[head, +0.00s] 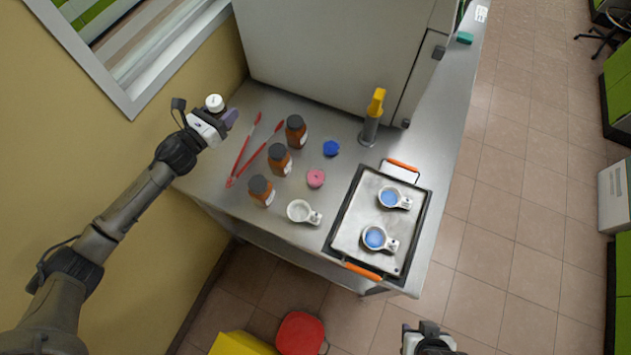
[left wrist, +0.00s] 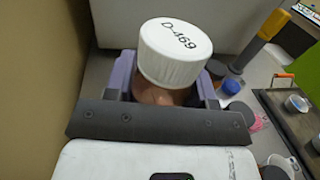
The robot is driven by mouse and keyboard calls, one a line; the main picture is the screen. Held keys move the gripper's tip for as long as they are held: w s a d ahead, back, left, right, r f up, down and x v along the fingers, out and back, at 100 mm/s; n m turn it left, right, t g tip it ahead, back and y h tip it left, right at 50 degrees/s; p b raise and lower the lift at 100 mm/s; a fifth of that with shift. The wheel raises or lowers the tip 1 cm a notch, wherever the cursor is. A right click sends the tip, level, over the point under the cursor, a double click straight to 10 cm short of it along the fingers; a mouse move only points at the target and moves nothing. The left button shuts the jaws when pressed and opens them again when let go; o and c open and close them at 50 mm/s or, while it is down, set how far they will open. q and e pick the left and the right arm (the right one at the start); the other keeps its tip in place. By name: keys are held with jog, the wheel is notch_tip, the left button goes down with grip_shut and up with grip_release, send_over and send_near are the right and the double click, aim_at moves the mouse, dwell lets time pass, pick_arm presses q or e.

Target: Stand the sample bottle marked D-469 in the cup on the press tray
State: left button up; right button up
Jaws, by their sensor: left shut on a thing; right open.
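The sample bottle (head: 214,102), with a white cap, is held in my left gripper (head: 230,118) at the back left of the bench. In the left wrist view its white cap (left wrist: 176,52) reads D-469, and the brown body sits between the jaws, mostly hidden. The press tray (head: 350,225) is a dark-rimmed metal tray with orange handles, at the right of the bench. Two white handled cups, one farther back (head: 389,197) and one nearer (head: 375,238), stand on it, both blue inside. My right gripper (head: 428,337) is open, low in the head view, away from the bench.
Three brown, dark-capped bottles (head: 296,132) (head: 280,159) (head: 261,190) stand mid-bench. Red tongs (head: 247,158), a blue piece (head: 331,148), a pink piece (head: 316,178) and a white cup (head: 300,211) lie around them. A yellow-topped tool (head: 372,115) stands near the large grey cabinet (head: 330,50).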

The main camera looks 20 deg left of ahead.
pick_arm(q)
jog(key=shift+a+f+b, duration=0.25)
jog(key=shift+a+f, duration=0.1)
jog(key=shift+f, duration=0.3)
jog(key=shift+a+f+b, duration=0.25)
jog(key=shift+a+f, duration=0.1)
jog(key=shift+f, duration=0.3)
jog(key=shift+f+b, duration=0.75)
jog(key=shift+f, duration=2.65)
jog(key=shift+f+b, duration=0.3)
jog(key=shift+f, duration=1.15)
pick_arm(e)
jog(key=shift+f, duration=1.95)
jog(key=shift+f, duration=0.15)
pick_arm(q)
jog(key=shift+f, duration=0.2)
jog(key=o, duration=0.9)
jog(key=shift+o, duration=0.2)
pick_arm(e)
jog(key=shift+d, duration=0.15)
